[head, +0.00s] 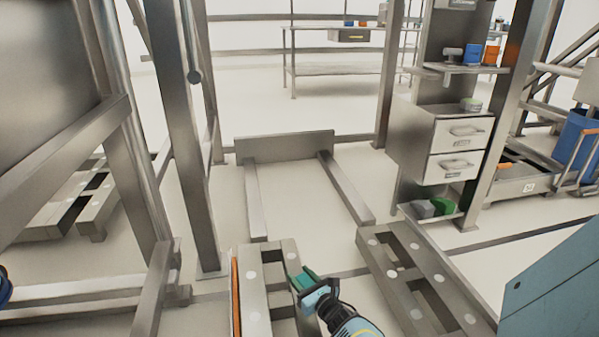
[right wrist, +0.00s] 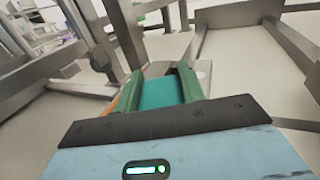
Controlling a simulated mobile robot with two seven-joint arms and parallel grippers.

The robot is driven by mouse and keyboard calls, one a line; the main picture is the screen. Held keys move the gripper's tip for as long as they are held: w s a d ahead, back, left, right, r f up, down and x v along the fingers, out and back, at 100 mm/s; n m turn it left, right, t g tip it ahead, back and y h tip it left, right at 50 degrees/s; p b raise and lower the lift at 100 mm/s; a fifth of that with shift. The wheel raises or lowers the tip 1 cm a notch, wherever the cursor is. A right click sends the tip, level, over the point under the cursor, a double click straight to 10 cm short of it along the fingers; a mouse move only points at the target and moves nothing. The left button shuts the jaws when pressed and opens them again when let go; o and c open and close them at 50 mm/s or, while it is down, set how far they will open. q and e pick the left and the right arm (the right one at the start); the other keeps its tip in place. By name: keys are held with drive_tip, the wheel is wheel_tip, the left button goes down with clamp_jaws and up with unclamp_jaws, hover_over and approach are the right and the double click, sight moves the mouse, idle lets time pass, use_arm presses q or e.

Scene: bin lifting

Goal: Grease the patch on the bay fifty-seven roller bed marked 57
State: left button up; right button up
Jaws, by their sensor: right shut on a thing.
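My right gripper (head: 308,284) is low in the middle of the head view, over the inner edge of a grey metal bed (head: 254,312) with pale round spots. In the right wrist view its green fingers (right wrist: 163,90) are shut on a teal block (right wrist: 160,93), held between them. A similar bed (head: 412,278) lies to the right, apart from the gripper. I cannot read a 57 on either bed, and no grease patch can be made out. I cannot tell whether the block touches the bed. My left gripper is not in view.
An orange strip (head: 236,292) runs along the left bed's outer side. Beyond are a low floor frame (head: 285,147) and steel posts (head: 185,130). A drawer cabinet (head: 440,140) stands at the right, with a low cart (head: 520,182) behind it. Floor between the beds is clear.

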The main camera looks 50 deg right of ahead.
drive_tip(key=shift+f+b, duration=0.3)
drive_tip(key=shift+f, duration=0.15)
drive_tip(key=shift+f+b, duration=0.7)
drive_tip(key=shift+f, duration=0.15)
wheel_tip(320, 180, down, 2)
drive_tip(key=shift+f+b, duration=0.2)
drive_tip(key=shift+b, duration=0.95)
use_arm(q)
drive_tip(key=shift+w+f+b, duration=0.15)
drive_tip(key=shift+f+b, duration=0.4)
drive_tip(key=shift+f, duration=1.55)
use_arm(e)
drive_tip(key=shift+f, duration=0.5)
